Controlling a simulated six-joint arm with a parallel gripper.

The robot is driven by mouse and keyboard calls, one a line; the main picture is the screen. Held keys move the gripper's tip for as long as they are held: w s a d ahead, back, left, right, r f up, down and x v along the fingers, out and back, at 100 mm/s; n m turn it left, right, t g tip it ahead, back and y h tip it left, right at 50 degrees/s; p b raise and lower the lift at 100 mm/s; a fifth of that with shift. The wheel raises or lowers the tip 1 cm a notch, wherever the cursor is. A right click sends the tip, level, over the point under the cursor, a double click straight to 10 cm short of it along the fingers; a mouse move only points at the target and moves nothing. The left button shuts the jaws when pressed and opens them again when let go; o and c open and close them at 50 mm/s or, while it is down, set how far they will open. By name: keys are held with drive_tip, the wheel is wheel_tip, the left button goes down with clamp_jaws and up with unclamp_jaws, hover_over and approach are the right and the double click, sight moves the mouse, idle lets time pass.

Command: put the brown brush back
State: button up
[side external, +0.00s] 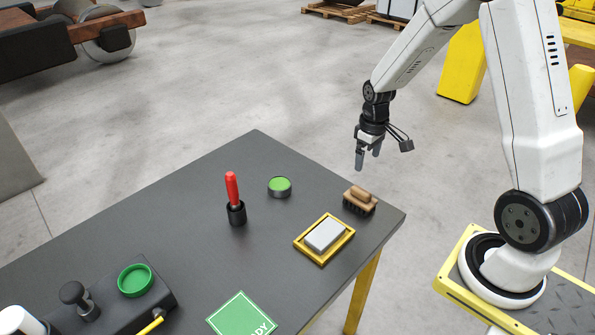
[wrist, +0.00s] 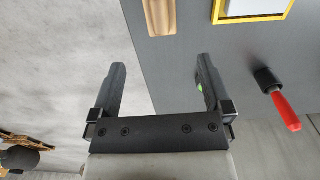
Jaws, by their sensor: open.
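The brown brush (side external: 360,198) stands on the dark table near its right corner, with a tan wooden body and dark bristles facing down. Part of its wooden top shows at the upper edge of the wrist view (wrist: 160,14). My gripper (side external: 367,163) is open and empty, above the table's far edge and higher than the brush. In the wrist view its two fingers (wrist: 160,78) are spread apart with nothing between them. The brush lies beyond the fingertips, apart from them.
A yellow-framed tray (side external: 310,252) with a grey block (side external: 324,235) sits beside the brush. A red-handled tool (side external: 232,190) stands in a black holder (side external: 237,214). A green-topped round tin (side external: 279,187), a green sign (side external: 241,316) and a dark fixture (side external: 110,310) are also on the table (side external: 190,225).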

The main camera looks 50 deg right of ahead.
drive_tip(key=s+a+r+t, duration=0.1)
drive_tip(key=s+a, duration=0.3)
drive_tip(key=a, duration=0.4)
drive_tip(key=s+a+r+t, duration=0.1)
drive_tip(key=s+a+r, duration=0.2)
drive_tip(key=a, duration=0.5)
drive_tip(key=shift+s+r+t, duration=0.3)
drive_tip(key=shift+s+r, duration=0.1)
drive_tip(key=shift+r, duration=0.2)
